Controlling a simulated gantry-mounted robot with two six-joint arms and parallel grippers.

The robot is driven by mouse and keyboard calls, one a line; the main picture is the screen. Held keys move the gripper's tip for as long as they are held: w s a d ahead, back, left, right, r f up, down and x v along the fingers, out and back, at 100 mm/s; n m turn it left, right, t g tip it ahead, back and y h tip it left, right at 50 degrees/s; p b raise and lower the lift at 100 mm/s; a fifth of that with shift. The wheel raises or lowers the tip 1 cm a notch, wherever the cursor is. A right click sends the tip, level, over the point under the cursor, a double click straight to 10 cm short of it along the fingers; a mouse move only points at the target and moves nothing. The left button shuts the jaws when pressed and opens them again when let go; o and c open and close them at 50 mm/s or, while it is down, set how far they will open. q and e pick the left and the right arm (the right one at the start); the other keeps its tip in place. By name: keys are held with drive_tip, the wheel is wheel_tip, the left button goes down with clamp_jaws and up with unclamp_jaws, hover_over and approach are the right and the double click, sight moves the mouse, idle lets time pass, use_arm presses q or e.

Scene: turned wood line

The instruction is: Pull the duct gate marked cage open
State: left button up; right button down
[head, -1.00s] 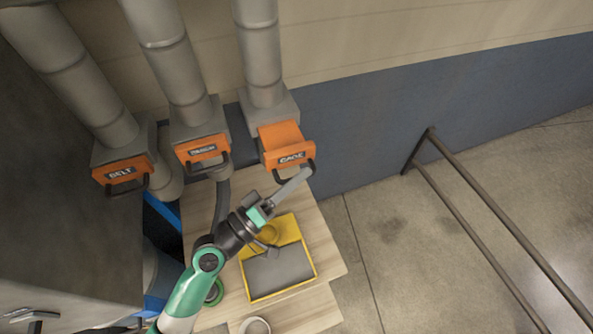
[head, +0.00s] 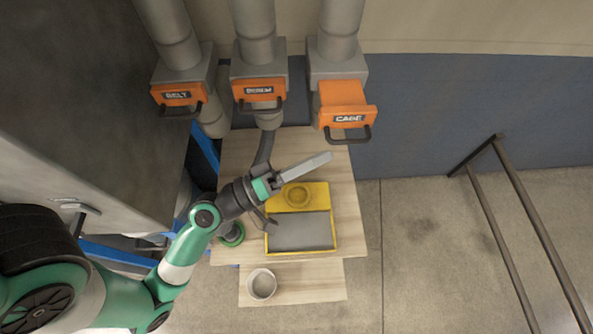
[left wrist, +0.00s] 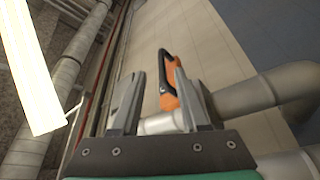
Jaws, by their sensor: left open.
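The duct gate marked cage (head: 343,98) is an orange slide with a black handle (head: 347,135), under the rightmost grey duct. It stands out from its grey housing, farther than the other two gates do. My left gripper (head: 318,162) is open and empty, just below and left of that handle in the head view, apart from it in the picture. In the left wrist view, an orange gate with a black handle (left wrist: 165,67) shows beyond and between the open fingers (left wrist: 159,78); its label cannot be read there. My right gripper is not in view.
Orange gates marked belt (head: 178,94) and another with a hard-to-read label (head: 259,91) are to the left. Below is a wooden bench (head: 345,215) with a yellow tray (head: 334,230) and a round cup (head: 262,284). A dark railing (head: 520,215) stands at right over open floor.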

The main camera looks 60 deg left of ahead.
use_arm(q)
drive_tip(key=b+v, duration=0.1)
drive_tip(key=v, duration=0.3)
drive_tip(key=shift+s, duration=0.25)
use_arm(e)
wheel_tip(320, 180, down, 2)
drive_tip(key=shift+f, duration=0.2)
